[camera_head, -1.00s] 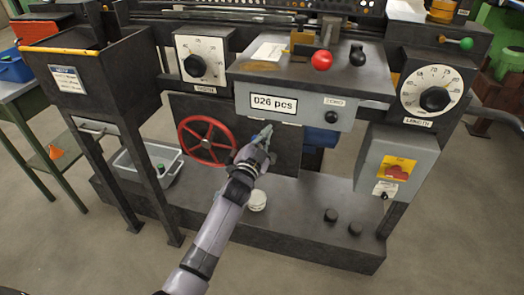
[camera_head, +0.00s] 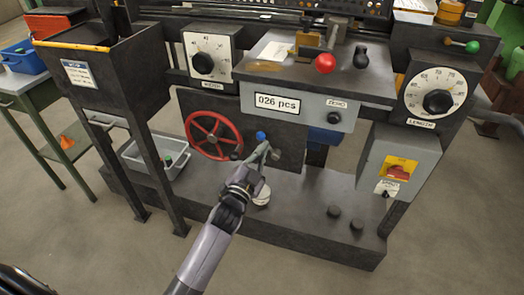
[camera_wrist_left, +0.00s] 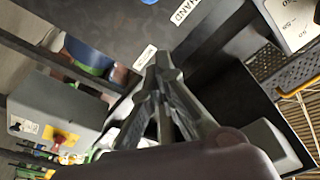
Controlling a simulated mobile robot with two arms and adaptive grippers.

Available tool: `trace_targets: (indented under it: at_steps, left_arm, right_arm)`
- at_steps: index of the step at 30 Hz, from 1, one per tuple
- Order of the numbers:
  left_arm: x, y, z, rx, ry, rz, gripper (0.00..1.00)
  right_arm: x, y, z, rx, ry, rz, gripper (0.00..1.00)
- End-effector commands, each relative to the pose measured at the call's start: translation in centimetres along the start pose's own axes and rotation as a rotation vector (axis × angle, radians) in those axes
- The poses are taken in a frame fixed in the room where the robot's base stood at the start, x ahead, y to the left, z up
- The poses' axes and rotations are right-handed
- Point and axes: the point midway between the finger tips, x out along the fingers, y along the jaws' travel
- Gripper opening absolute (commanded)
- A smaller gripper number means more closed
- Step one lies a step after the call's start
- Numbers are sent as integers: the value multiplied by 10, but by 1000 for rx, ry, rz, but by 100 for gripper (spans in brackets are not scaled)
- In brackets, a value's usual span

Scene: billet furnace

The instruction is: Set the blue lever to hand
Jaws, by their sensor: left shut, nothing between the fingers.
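The blue lever's round knob (camera_head: 261,135) shows in the head view on the dark front panel of the machine, right of the red handwheel. The lever's shaft and exact setting cannot be made out. My left gripper (camera_head: 267,150) is just below and right of the knob, shut and empty, and looks apart from it. In the left wrist view the shut fingers (camera_wrist_left: 160,62) point at the dark panel. A white plate reading HAND (camera_wrist_left: 188,12) is at the top, and a bit of blue knob (camera_wrist_left: 149,2) shows at the edge. My right gripper is not in view.
The red handwheel (camera_head: 214,136) is close left of my gripper. A white round container (camera_head: 262,196) stands on the machine's base below it. A grey counter box (camera_head: 295,108) juts out above. A grey switch box (camera_head: 398,165) is to the right.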

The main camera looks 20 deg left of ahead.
Motion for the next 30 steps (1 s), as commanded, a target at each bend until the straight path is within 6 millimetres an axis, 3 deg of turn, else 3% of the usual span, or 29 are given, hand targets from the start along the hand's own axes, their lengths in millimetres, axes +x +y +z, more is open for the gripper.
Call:
trace_targets:
  at_steps: [11, 14, 17, 23, 27, 30]
  left_arm:
    - [-1, 3, 4, -5, -11, 7, 0]
    - [-10, 19, 26, -32, -72, 42, 0]
    - [-31, 51, 67, -85, -194, 110, 0]
    - [-115, 131, 166, -216, -531, 278, 0]
    - [-194, 181, 222, -292, -771, 384, 0]
    - [-255, 210, 251, -338, -937, 450, 0]
  right_arm:
    - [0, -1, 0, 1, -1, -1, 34]
    - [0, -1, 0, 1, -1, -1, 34]
    - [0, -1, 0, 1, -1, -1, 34]
    - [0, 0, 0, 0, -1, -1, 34]
    - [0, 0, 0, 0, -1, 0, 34]
    - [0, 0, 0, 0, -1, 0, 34]
